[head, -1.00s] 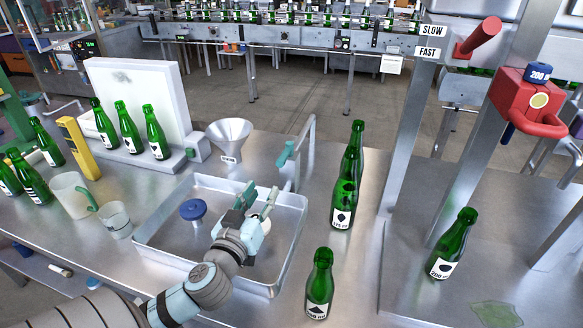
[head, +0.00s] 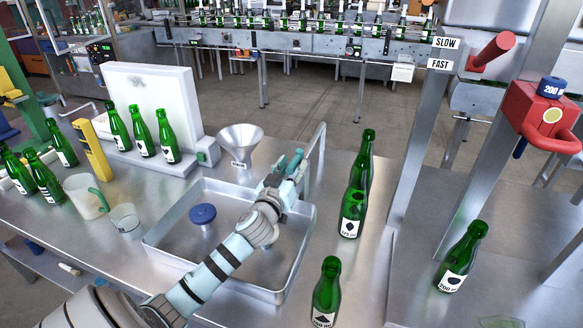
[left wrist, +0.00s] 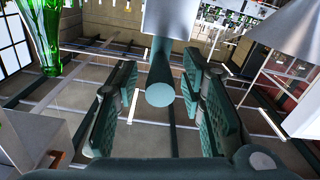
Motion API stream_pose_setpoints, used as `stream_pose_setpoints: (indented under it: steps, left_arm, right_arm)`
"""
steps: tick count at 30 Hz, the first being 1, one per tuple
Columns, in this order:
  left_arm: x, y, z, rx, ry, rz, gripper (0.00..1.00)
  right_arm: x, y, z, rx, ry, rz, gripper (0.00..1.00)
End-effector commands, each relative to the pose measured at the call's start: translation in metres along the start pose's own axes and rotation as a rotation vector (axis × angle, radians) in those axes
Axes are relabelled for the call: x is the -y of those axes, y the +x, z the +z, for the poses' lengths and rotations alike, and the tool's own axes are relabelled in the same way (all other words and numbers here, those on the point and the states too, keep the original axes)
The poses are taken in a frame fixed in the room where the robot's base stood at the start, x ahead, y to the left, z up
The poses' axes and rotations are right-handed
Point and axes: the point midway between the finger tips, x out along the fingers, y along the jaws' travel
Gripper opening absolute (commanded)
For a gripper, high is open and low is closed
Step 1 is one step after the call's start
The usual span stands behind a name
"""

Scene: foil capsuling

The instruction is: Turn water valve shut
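The water tap is a grey bent pipe (head: 318,148) at the right rear corner of the metal sink tray (head: 160,243). Its valve handle is a teal round bar (left wrist: 160,92), seen end-on in the left wrist view below a grey block (left wrist: 168,18). My left gripper (head: 290,165) is at the handle in the head view, where the teal fingers and handle are hard to tell apart. In the left wrist view my left gripper (left wrist: 160,100) is open, one finger on each side of the handle, with gaps visible on both sides. My right gripper is out of view.
Green bottles (head: 352,212) stand right of the tap, with another at the front (head: 326,293). A jug (head: 86,196) and a beaker (head: 125,219) are at left.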

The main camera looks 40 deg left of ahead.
Motion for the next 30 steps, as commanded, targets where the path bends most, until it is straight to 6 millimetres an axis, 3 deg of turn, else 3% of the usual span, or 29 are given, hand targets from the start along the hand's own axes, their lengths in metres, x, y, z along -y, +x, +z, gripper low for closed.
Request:
stream_pose_setpoints:
  steps: [5, 12, 20, 30]
  left_arm:
    - [0.000, 0.000, 0.000, 0.000, 0.000, 0.000, 0.35]
    - [0.000, 0.000, 0.000, 0.000, 0.000, 0.000, 0.00]
    - [0.000, 0.000, 0.001, -0.001, 0.000, -0.004, 0.00]
    - [-0.017, 0.002, 0.006, -0.055, -0.003, -0.255, 0.00]
  right_arm:
    - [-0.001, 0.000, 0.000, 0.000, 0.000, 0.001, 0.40]
    - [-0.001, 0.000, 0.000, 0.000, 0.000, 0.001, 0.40]
    - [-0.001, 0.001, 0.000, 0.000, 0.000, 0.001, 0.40]
    - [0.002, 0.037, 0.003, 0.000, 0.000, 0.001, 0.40]
